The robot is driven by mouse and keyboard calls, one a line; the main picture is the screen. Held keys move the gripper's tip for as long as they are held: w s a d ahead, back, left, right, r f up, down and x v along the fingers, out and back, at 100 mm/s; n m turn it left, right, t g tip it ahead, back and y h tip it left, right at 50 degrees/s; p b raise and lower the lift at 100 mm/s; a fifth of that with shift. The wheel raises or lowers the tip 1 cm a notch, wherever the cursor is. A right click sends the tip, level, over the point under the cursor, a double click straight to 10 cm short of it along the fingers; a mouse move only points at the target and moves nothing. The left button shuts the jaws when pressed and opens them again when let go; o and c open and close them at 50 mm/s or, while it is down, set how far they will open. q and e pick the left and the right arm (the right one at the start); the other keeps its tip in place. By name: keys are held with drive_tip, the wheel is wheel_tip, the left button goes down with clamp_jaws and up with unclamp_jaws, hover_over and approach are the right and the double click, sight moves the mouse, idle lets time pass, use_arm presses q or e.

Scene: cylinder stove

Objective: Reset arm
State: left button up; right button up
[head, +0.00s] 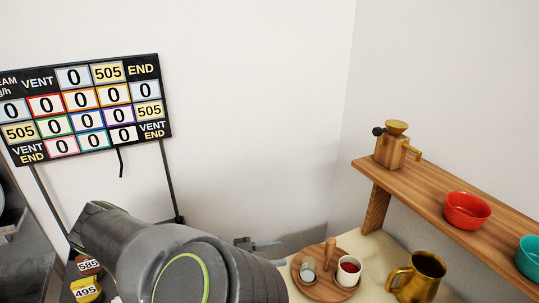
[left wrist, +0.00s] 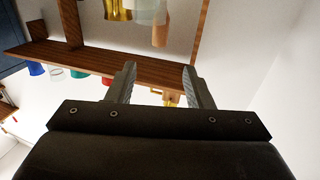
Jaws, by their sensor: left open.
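My left arm comes in from the bottom left of the head view and covers much of the lower middle. My left gripper (head: 258,246) shows past the arm, near the pale counter and left of the round wooden tray. In the left wrist view the left gripper's two fingers (left wrist: 158,85) are spread apart, with nothing between them. That view is tilted, and a wooden shelf (left wrist: 70,55) lies beyond the fingers. My right gripper is in neither view.
A round wooden tray (head: 318,291) holds a white cup (head: 348,270). A brass mug (head: 418,277) stands right of it. A wall shelf (head: 440,203) bears a grinder (head: 392,150), a red bowl (head: 466,210) and a teal bowl (head: 530,257). A number board (head: 85,108) stands left.

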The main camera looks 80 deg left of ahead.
use_arm(q)
drive_tip(key=shift+s, duration=0.6)
